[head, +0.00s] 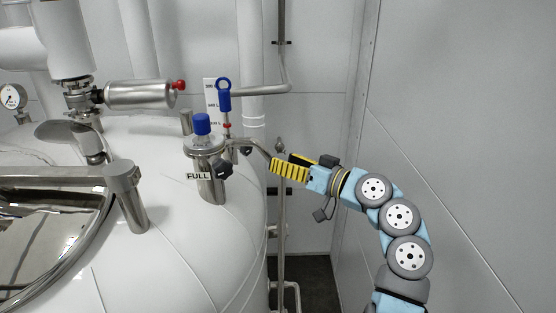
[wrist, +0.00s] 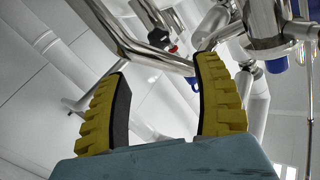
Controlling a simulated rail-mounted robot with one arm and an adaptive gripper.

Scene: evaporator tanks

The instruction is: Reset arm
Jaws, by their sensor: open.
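My arm rises at the right of the head view and bends left toward the tank. My gripper (head: 274,165) has yellow ribbed fingers and points left, close to the bent steel pipe beside the tank's top fitting. In the wrist view my gripper (wrist: 160,70) shows two yellow fingers with dark pads, spread apart with nothing held between them. A steel pipe (wrist: 150,52) crosses behind the fingertips. I cannot tell whether the right fingertip touches it.
The white tank (head: 170,255) fills the left. Its steel fitting (head: 206,150) has a blue cap, a "FULL" label and black knobs. A blue ring handle (head: 224,95) stands behind it. A vertical pipe (head: 282,235) runs beside the tank. The right wall (head: 470,130) is bare.

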